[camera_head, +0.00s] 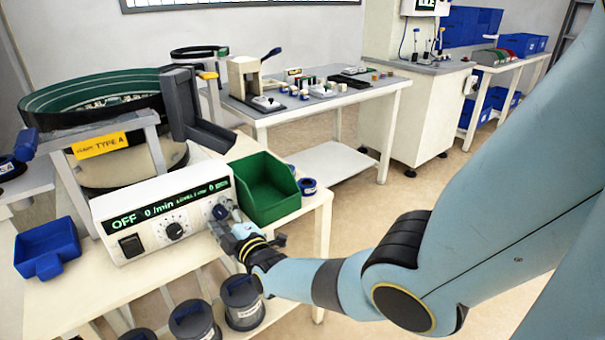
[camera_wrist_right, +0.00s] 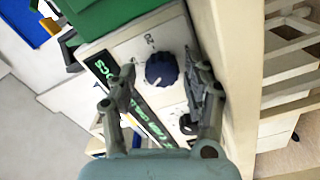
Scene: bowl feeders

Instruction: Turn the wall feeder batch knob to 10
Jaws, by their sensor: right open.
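The feeder control box (camera_head: 150,205) is white, with a lit display (camera_head: 165,207) reading OFF and 0 /min. Its front carries a black rocker switch (camera_head: 131,245), a black dial (camera_head: 174,230) and a dark blue knob (camera_head: 220,211) at the right end. In the wrist view the blue knob (camera_wrist_right: 161,69) has a printed 20 near it; its pointer is too small to read. My right gripper (camera_head: 228,214) is at this knob. In the wrist view its fingers (camera_wrist_right: 166,74) are apart, one on each side of the knob; contact cannot be told. My left gripper is not in view.
A green bin (camera_head: 265,188) stands right beside the box, with a blue roll (camera_head: 307,186) next to it. A blue tray (camera_head: 47,246) lies to the left. The bowl feeder (camera_head: 95,98) stands behind. Several grey canisters (camera_head: 243,302) sit on the lower shelf.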

